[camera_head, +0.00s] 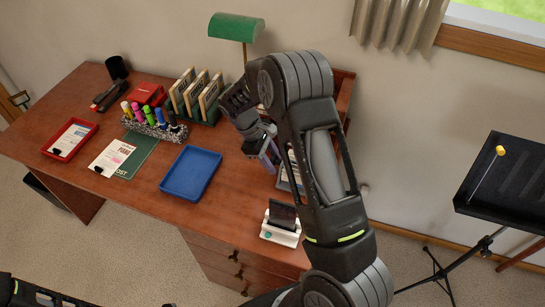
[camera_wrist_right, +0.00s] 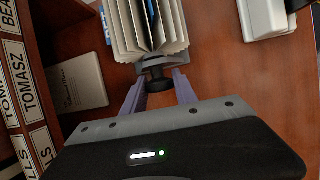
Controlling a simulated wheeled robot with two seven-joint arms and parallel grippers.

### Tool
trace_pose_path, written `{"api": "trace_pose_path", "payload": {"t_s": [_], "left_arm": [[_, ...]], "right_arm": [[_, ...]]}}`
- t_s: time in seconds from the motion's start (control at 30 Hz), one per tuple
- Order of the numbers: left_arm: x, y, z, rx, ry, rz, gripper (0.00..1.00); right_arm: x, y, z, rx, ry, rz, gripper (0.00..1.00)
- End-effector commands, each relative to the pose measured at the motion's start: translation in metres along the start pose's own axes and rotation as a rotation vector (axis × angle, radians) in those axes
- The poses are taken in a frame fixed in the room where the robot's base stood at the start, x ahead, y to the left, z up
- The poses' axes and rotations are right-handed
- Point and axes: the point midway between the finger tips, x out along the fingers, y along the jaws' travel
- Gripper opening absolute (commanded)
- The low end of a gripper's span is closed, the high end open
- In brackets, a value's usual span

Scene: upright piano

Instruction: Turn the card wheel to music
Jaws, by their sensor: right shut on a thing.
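The card wheel (camera_wrist_right: 150,28) shows at the top of the right wrist view, with several pale cards fanned out and a blue one among them. Its dark round knob (camera_wrist_right: 158,77) sits between the purple fingers of my right gripper (camera_wrist_right: 160,88), which is shut on it. In the head view my right gripper (camera_head: 268,156) is at the back right of the desk, and my arm hides most of the card wheel (camera_head: 287,181). I cannot read the word music on any card.
A white stand with a dark device (camera_head: 281,224) is on the desk's near right. A blue tray (camera_head: 190,173), a marker holder (camera_head: 153,124), a file rack (camera_head: 197,97), a red tray (camera_head: 69,139) and a green lamp (camera_head: 236,28) are also there. A music stand (camera_head: 508,180) is at right.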

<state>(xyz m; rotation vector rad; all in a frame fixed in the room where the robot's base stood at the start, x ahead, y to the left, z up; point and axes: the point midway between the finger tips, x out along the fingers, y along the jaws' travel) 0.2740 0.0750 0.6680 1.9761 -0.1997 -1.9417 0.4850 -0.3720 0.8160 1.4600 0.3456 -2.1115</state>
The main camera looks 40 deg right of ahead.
Motion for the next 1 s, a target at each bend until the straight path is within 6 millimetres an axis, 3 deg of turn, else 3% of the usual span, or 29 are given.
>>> {"api": "trace_pose_path", "payload": {"t_s": [0.67,0.7,0.93,1.0], "left_arm": [[-0.0028,0.0008,0.0007,-0.001,-0.002,-0.001,0.55],[-0.0028,0.0009,0.0007,-0.001,-0.002,-0.001,0.55],[-0.0028,0.0009,0.0007,-0.001,-0.001,-0.001,0.55],[-0.0029,0.0009,0.0007,-0.001,-0.001,-0.001,0.55]], "right_arm": [[0.0006,-0.0002,0.0001,-0.039,-0.003,-0.087,0.0],[0.0007,-0.0003,0.0001,-0.039,-0.003,-0.087,0.35],[0.0006,-0.0002,0.0002,-0.038,-0.003,-0.087,0.54],[0.0005,-0.0001,0.0002,-0.038,-0.003,-0.086,0.55]]}}
